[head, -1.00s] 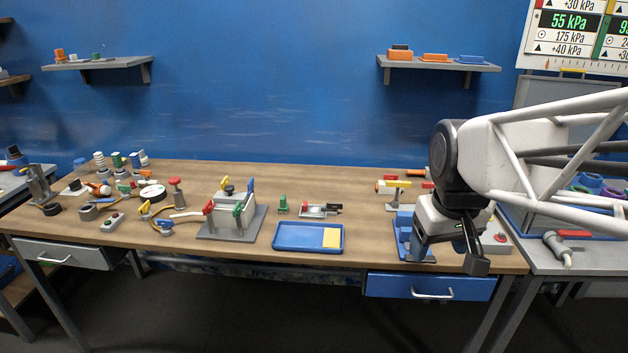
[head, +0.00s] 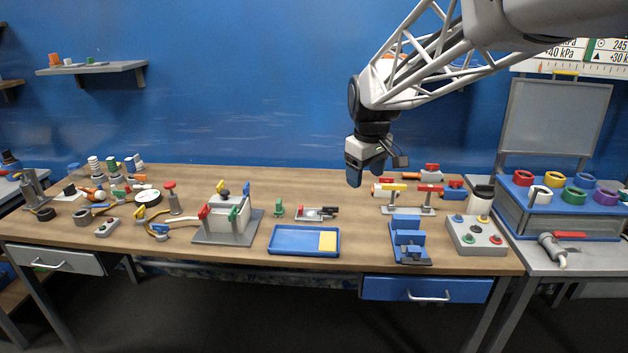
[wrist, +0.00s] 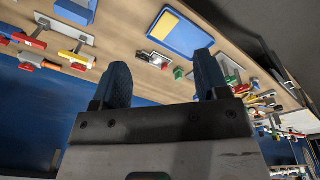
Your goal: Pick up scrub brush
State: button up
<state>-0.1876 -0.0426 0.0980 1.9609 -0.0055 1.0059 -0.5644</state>
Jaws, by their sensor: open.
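I cannot make out a scrub brush for certain. A small grey holder with dark and red parts (head: 316,213) lies behind the blue tray and is too small to identify; it also shows in the wrist view (wrist: 153,59). A small green piece (head: 279,209) stands left of it. My gripper (head: 366,176) hangs above the rear of the workbench, right of these pieces, fingers pointing down. In the wrist view my gripper (wrist: 163,80) has its two dark fingers apart with nothing between them.
A blue tray (head: 287,249) with a yellow pad (head: 328,241) lies at the front of the bench. Valve pipes (head: 410,210), a blue stand (head: 408,240) and a button box (head: 476,237) stand right. A grey cell block (head: 228,220) stands left.

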jog(key=w+a+f+n, duration=0.2)
jog(key=w+a+f, duration=0.1)
jog(key=w+a, duration=0.4)
jog(key=w+a+f+n, duration=0.3)
jog(key=w+a+f, duration=0.15)
jog(key=w, duration=0.55)
jog(key=n+g, duration=0.1)
jog(key=n, duration=0.3)
send_over(279, 201)
notch_tip(279, 201, down, 12)
jog(key=shift+w, duration=0.1)
jog(key=shift+f, duration=0.15)
jog(key=shift+f, duration=1.2)
jog(key=shift+f, duration=0.1)
jog(key=shift+f, duration=2.45)
jog(key=shift+c, duration=0.5)
